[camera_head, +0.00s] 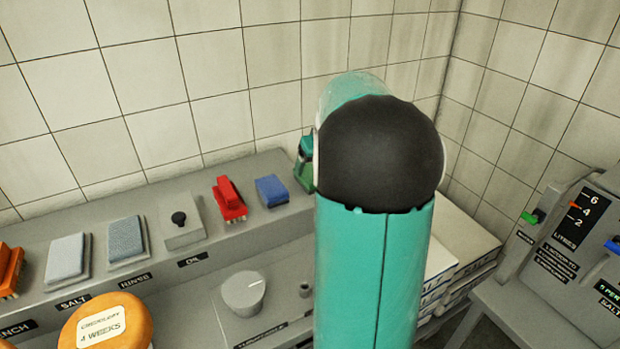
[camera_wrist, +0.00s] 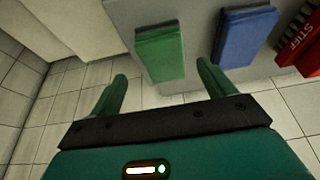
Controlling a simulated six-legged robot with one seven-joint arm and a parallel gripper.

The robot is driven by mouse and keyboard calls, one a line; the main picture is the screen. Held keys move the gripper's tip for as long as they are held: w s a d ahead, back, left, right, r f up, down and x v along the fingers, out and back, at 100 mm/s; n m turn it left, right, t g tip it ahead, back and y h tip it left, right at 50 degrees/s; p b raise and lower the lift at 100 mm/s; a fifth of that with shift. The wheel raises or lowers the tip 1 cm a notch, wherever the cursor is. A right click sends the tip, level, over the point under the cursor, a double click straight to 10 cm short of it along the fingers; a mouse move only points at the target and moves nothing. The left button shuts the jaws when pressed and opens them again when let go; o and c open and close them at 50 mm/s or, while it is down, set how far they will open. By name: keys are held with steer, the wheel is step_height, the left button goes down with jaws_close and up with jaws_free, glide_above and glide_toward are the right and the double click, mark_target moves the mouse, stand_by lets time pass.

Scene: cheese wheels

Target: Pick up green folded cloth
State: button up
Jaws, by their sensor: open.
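The green folded cloth (camera_wrist: 160,55) lies flat on the grey ledge in the wrist view, ahead of my gripper and between the lines of its two fingers. My gripper (camera_wrist: 162,75) is open and empty, with one finger on each side of the cloth's near end. I cannot tell whether the fingers touch the ledge. In the head view my arm covers most of the cloth; a small green patch (camera_head: 306,178) shows at the arm's left edge, beside part of my gripper.
A blue folded cloth (camera_head: 271,191) lies close beside the green one; it also shows in the wrist view (camera_wrist: 245,38). A red brush (camera_head: 229,199) lies beyond it. The tiled wall (camera_head: 220,90) runs close behind the ledge. White stacked boxes (camera_head: 465,240) stand right of my arm.

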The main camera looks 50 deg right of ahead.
mark_target(311, 175)
steer(key=shift+w+x, duration=0.1)
steer(key=shift+x, duration=1.3)
steer(key=shift+w+x, duration=0.15)
steer(key=shift+x, duration=1.3)
steer(key=shift+a+f, duration=0.1)
steer(key=shift+a, duration=0.05)
steer(key=shift+c, duration=0.4)
steer(key=c, duration=1)
